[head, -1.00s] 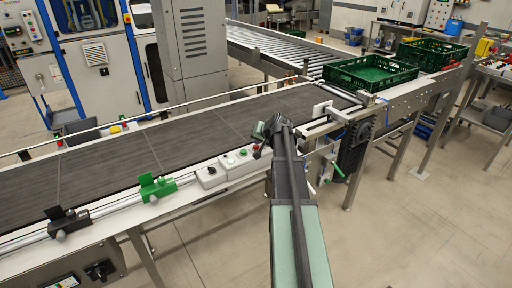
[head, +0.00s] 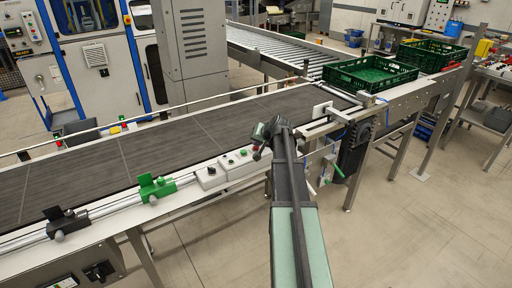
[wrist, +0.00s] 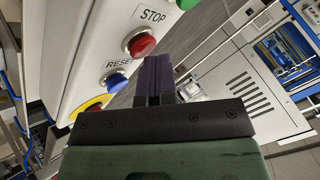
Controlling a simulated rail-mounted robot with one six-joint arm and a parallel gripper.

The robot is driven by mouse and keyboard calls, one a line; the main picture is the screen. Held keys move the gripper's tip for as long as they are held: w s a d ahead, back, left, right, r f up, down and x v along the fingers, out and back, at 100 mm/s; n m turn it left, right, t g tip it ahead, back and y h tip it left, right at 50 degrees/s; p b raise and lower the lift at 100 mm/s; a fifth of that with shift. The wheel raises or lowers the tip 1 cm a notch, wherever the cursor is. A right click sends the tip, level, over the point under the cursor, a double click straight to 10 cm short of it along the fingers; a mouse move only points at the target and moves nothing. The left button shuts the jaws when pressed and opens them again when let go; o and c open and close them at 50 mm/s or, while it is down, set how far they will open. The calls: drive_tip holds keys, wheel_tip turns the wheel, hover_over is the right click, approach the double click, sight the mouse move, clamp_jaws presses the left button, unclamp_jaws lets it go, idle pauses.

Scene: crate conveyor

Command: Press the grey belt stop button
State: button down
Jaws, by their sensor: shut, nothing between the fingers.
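My gripper (head: 260,138) is over the right end of the control panel (head: 232,165) on the belt's near edge. In the wrist view its dark fingers (wrist: 155,66) are together and empty, beside a red button (wrist: 141,44) labelled STOP. I cannot tell whether they touch it. A blue button (wrist: 117,78) labelled RESET and a yellow-ringed button (wrist: 93,106) are alongside. In the head view a small grey button (head: 211,170) shows on the panel's left box, left of my gripper. No label is readable there.
The dark conveyor belt (head: 165,148) runs behind the panel, with no crate on it. A green clamp (head: 155,187) and a black clamp (head: 66,222) sit on the near rail to the left. Green crates (head: 370,76) stand at the right.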

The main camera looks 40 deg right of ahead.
drive_tip(key=shift+r+p, duration=0.7)
drive_tip(key=shift+r, duration=0.1)
wheel_tip(320, 180, up, 5)
drive_tip(key=p, duration=0.5)
idle(0.4)
drive_tip(key=s+a+f+n+g, duration=0.1)
drive_tip(key=s+a+n+g, duration=0.2)
drive_tip(key=a, duration=1)
drive_tip(key=s+a+f+n+g, duration=0.2)
drive_tip(key=s+a+n+g, duration=0.1)
drive_tip(key=s+a, duration=0.7)
drive_tip(key=s+a+f+n+g, duration=0.2)
drive_tip(key=s+a, duration=0.5)
drive_tip(key=a, duration=1.1)
drive_tip(key=shift+f+n+g, duration=0.15)
drive_tip(key=shift+n+g, duration=0.35)
drive_tip(key=shift+g, duration=0.1)
